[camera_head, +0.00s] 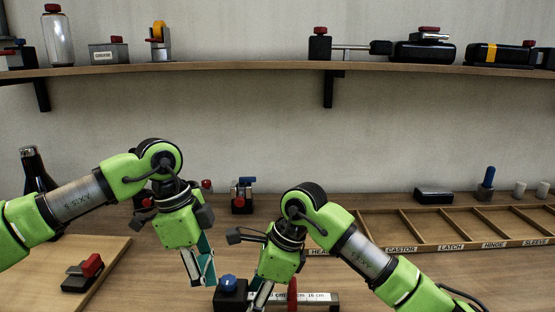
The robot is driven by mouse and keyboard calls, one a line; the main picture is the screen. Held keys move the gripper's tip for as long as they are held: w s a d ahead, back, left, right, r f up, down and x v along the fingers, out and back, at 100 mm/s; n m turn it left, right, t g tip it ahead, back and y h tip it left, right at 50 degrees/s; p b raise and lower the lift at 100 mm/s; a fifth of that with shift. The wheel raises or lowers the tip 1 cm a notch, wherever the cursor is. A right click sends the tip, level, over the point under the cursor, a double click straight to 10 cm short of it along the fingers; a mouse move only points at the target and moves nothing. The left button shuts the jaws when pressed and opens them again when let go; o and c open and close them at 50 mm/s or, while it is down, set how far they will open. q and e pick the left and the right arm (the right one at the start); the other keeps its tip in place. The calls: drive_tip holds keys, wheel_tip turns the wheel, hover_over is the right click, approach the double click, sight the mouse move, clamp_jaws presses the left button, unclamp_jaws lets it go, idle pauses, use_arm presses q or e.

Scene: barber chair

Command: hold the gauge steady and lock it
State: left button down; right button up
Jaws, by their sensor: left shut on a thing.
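The gauge lies at the bottom middle of the head view, with a pale scale (312,297) marked in cm. A black block with a blue knob (228,284) is at its left end, and a red disc (292,293) stands upright near its middle. My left gripper (200,280) points down at the left end and is shut on the gauge, though the contact itself is hard to see. My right gripper (266,298) points down over the gauge between the blue knob and the red disc. Its fingertips are partly cut off, so its opening is unclear.
A board (105,262) at left carries a red-topped clamp (83,272). A dark bottle (35,170) stands behind my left arm. A divided wooden tray (450,243) with labels is at right. A wall shelf (270,70) holds several devices. A blue-levered device (242,194) stands behind the grippers.

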use_arm(q)
drive_tip(key=shift+w+d, duration=0.2)
drive_tip(key=shift+d, duration=0.3)
idle(0.5)
drive_tip(key=shift+w, duration=0.3)
idle(0.4)
drive_tip(key=shift+w, duration=0.35)
drive_tip(key=shift+w, duration=0.1)
drive_tip(key=shift+a, duration=0.1)
